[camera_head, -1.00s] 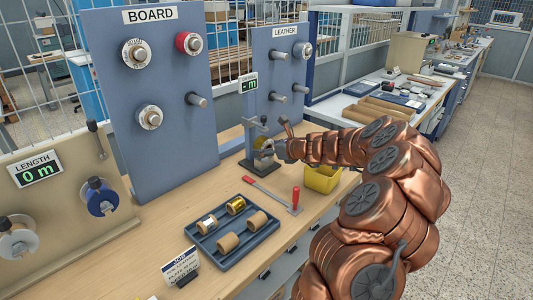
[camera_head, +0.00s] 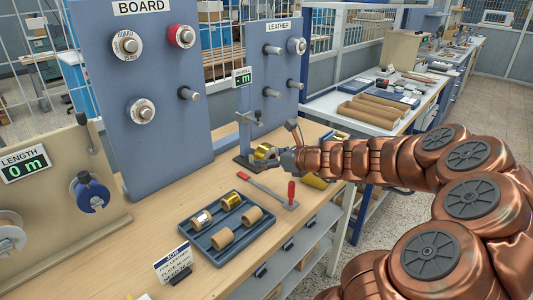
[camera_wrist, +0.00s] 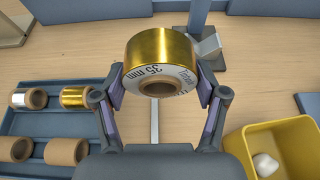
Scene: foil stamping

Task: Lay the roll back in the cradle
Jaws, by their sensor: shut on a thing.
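A gold foil roll (camera_wrist: 160,50) with a white "35 mm" end label and a brown core is between the two jaws of my gripper (camera_wrist: 162,97), in the wrist view. My gripper is shut on it. In the head view the roll (camera_head: 262,151) is small, beside the dark grey stand (camera_head: 250,135) on the bench. Part of the stand (camera_wrist: 207,48) shows just behind the roll in the wrist view. I cannot tell whether roll and stand touch. No part is clearly identifiable as the cradle.
A blue-grey tray (camera_head: 219,253) at front holds a silver roll (camera_head: 201,219), a gold roll (camera_head: 231,200) and two brown cores. BOARD (camera_head: 150,90) and LEATHER panels (camera_head: 272,85) stand behind.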

